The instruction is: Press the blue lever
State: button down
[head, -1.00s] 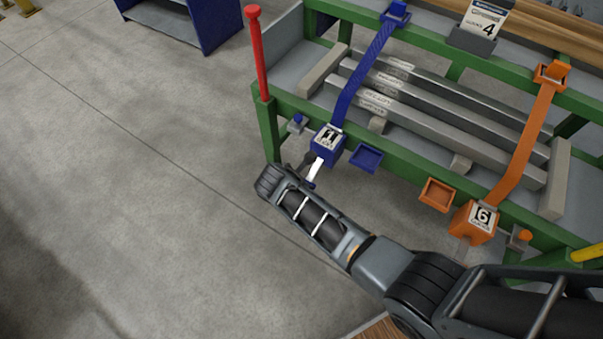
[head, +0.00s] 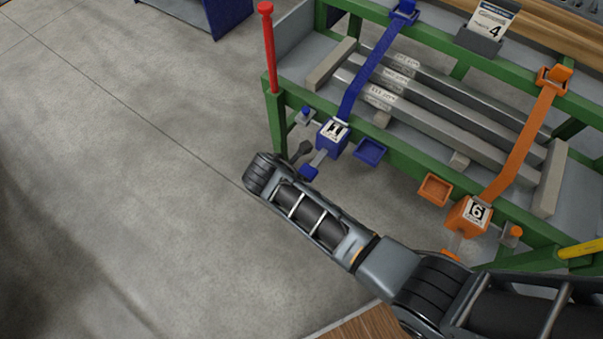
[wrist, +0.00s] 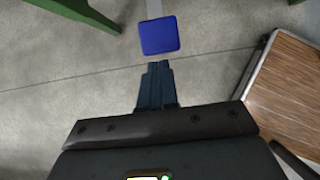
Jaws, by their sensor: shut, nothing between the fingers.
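The blue lever (head: 309,172) is a grey shaft with a blue pad at its end. It sticks out from the front of the blue box marked 1 (head: 331,139) on the green table frame. In the wrist view the lever's blue pad (wrist: 159,35) lies just ahead of my fingertips, with the grey shaft running on beyond it. My gripper (wrist: 154,68) is shut and empty, and a small gap shows between its tips and the pad in the picture. I cannot tell their height difference. In the head view my forearm hides most of the gripper.
An orange box marked 6 (head: 474,215) with an orange strap stands to the right. Blue (head: 370,151) and orange (head: 436,189) trays hang between the boxes. A red post (head: 268,50) rises at the table's left corner. Open floor (head: 130,180) lies left.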

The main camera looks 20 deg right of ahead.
jog(key=v, duration=0.4)
jog(key=shift+s+a+r, duration=0.15)
jog(key=shift+a+r, duration=0.15)
jog(key=shift+a, duration=0.05)
